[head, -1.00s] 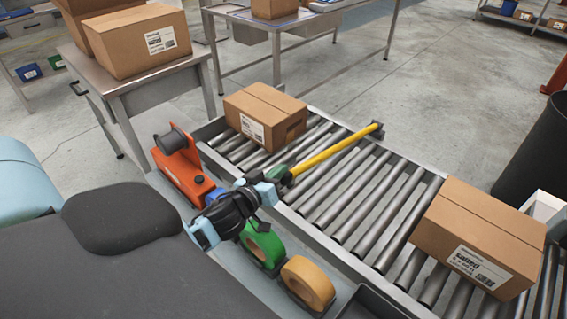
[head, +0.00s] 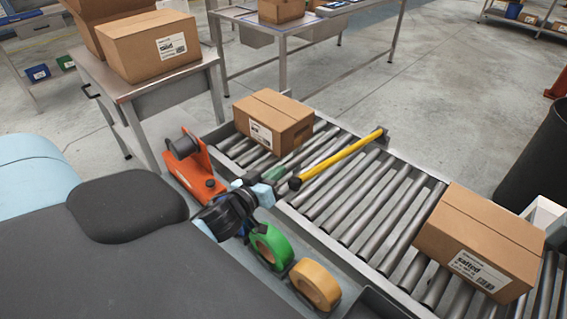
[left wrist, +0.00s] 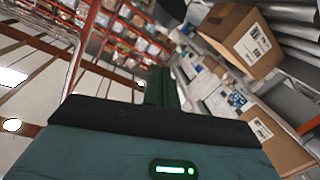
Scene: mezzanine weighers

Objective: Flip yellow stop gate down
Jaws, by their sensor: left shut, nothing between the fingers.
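The yellow stop gate (head: 340,156) is a long bar across the roller conveyor. Its far end meets a dark bracket on the far rail, and its near end has a black cap. The bar slants against the rollers, and the near end looks above them; I cannot tell how high. My left gripper (head: 274,174) is shut and empty, just left of the capped end, with a small gap visible in the picture. Its green fingers also show in the left wrist view (left wrist: 165,88), where the gate is not visible. My right gripper is not in view.
A carton (head: 273,122) sits on the rollers behind the gate, and another carton (head: 480,243) sits at right. Rollers between gate and right carton are clear.

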